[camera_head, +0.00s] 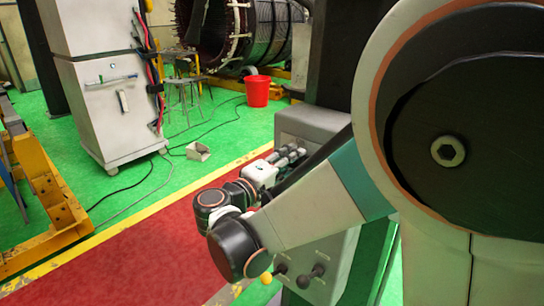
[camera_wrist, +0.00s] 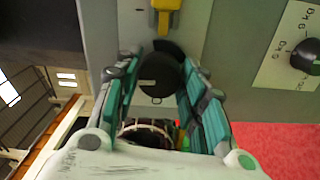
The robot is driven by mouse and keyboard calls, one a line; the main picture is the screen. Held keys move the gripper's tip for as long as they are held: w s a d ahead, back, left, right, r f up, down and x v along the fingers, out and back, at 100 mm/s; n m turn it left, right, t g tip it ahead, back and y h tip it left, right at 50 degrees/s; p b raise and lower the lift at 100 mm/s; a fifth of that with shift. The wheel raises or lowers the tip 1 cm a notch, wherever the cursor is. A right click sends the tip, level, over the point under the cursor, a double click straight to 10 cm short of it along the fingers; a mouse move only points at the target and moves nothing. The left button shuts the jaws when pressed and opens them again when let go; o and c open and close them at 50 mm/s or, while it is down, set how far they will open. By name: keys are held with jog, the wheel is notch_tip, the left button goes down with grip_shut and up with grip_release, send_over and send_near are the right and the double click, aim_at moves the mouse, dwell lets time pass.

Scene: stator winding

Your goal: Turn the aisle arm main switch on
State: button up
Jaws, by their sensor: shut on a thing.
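In the wrist view a dark round knob (camera_wrist: 160,73) with a small pale mark sits on a grey panel, between the teal-padded fingers of my gripper (camera_wrist: 163,90). I take this knob to be the main switch; its label is mostly hidden. The fingers are shut on it from both sides. In the head view my gripper (camera_head: 290,157) is at the grey control box (camera_head: 310,125), beyond my arm. The knob itself is hidden there.
A yellow part (camera_wrist: 166,18) is on the panel just above the knob. Right of it is a pale label plate (camera_wrist: 285,60) with another black knob (camera_wrist: 306,56). A white cabinet (camera_head: 100,80) and a red bucket (camera_head: 257,91) stand farther off. Red floor (camera_head: 130,265) is open.

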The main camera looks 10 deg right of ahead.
jog(key=shift+m, duration=0.5)
jog(key=shift+f, duration=0.1)
jog(key=o, duration=1.1)
jog(key=shift+c, duration=0.2)
